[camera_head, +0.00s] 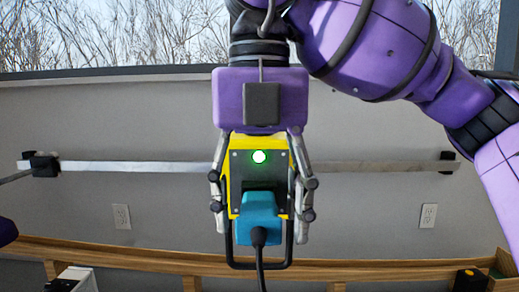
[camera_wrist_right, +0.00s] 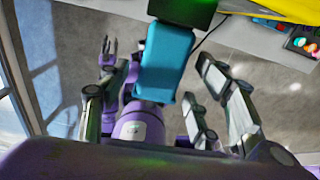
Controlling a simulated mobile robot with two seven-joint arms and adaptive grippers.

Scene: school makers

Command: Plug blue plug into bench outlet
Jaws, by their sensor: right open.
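The bench outlet (camera_head: 275,145) is a yellow box with a dark front plate and a lit green lamp, framed by a black bar. The blue plug (camera_head: 259,208) is at the lower middle of its front plate, with a black cable hanging down. In the wrist view, the blue plug (camera_wrist_right: 166,62) meets a dark plate edge; the contact itself is unclear. My right gripper (camera_head: 260,228) points down, open, with one finger on each side of the outlet and plug, apart from the plug. In the wrist view, what seems my left gripper (camera_wrist_right: 107,50) is small, its jaws unclear.
A wooden ledge (camera_head: 150,257) runs along below the outlet. A metal rail (camera_head: 130,167) crosses the grey wall behind. White wall sockets (camera_head: 121,217) are on both sides. A small dark box with a yellow top (camera_head: 469,280) stands at lower right.

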